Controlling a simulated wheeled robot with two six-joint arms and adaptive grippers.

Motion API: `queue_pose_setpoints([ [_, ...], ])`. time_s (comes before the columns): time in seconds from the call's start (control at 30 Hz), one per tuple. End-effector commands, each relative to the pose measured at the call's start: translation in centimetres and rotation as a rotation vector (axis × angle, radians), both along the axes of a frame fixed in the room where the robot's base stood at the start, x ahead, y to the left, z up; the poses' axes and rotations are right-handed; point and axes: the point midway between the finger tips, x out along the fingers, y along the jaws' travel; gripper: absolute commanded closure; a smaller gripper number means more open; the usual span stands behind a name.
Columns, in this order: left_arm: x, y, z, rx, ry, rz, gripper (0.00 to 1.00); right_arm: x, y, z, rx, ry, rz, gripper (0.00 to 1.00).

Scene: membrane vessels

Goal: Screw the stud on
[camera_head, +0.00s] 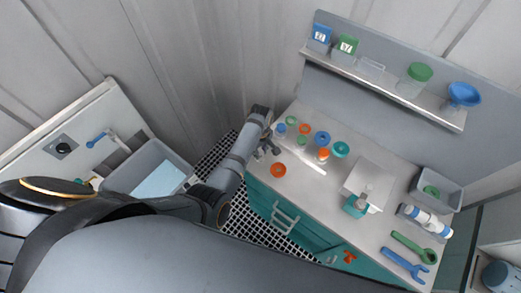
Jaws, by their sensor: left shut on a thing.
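My left gripper (266,153) is at the left end of the workbench (313,196), near an orange ring-like part (278,170). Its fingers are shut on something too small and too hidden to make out. A white block (372,178) stands mid-bench, with a teal fixture (352,207) with a grey top at its front. I cannot tell which part is the stud. My right gripper is not in view.
Several small coloured caps and rings, including a blue ring (322,138) and a teal ring (341,149), lie at the bench's left. A blue wrench (403,265), a green wrench (413,247) and a grey bin (436,189) are at the right. A shelf (393,91) hangs behind.

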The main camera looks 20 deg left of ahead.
Motion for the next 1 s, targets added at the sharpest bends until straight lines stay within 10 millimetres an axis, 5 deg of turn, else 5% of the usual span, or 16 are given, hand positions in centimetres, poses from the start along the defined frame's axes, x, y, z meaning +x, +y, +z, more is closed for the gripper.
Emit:
queue_pose_setpoints([
  [0.4,0.55,-0.13,0.34,0.000,-0.015,-0.861,1.00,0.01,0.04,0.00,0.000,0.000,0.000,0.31],
  [0.73,0.71,-0.28,0.47,-0.001,-0.022,-0.993,1.00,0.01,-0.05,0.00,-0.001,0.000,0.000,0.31],
  [0.77,0.72,-0.29,0.48,-0.001,-0.022,-0.993,0.71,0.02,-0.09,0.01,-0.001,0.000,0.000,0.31],
  [0.93,0.56,-0.26,0.37,-0.002,-0.017,-0.991,0.48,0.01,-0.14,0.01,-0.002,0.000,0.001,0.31],
  [1.0,0.46,-0.21,0.29,-0.003,-0.014,-0.991,0.46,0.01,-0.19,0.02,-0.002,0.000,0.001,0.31],
])
